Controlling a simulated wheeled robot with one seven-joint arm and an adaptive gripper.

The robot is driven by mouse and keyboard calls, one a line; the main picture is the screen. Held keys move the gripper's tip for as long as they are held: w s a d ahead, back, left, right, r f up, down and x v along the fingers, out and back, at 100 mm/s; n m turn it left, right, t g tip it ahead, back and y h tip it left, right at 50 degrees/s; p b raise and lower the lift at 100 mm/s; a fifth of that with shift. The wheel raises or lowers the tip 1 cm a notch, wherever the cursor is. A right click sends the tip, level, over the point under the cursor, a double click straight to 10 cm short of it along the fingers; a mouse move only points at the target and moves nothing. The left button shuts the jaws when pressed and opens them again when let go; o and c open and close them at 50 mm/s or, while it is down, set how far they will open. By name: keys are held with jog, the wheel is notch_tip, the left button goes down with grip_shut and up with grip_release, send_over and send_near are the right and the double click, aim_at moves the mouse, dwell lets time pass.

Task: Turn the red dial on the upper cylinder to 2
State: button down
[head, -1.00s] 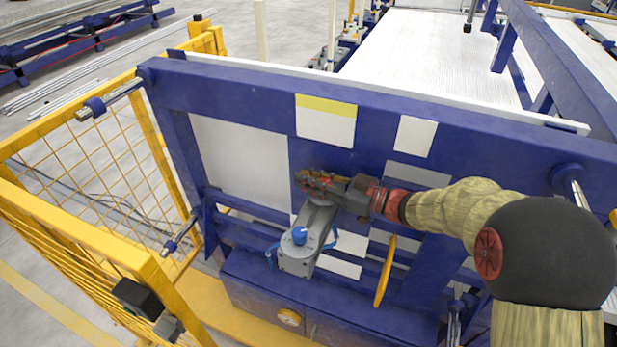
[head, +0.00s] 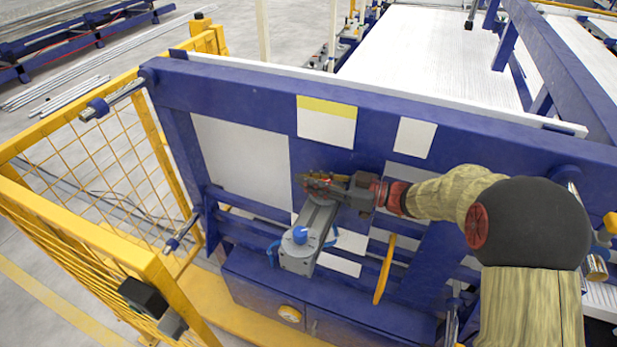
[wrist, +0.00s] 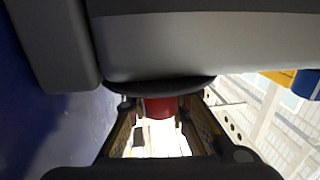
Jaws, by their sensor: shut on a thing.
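The upper cylinder (head: 311,227) is a grey, tilted body on the front of the blue frame, with a blue knob (head: 300,235) at its lower end. My gripper (head: 318,184) is at the cylinder's upper end, coming in from the right. In the wrist view, the red dial (wrist: 160,107) shows between my two fingers, which are shut on it. In the head view the fingers largely cover the dial. Its numbers and pointer cannot be read in either view.
The blue frame (head: 240,105) with white plates stands right behind the gripper. A yellow mesh fence (head: 95,165) stands on the left.

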jog(key=c, duration=1.7)
grip_release()
jog(key=shift+o, duration=0.4)
notch_tip(320, 180, up, 10)
jog(key=shift+o, duration=0.2)
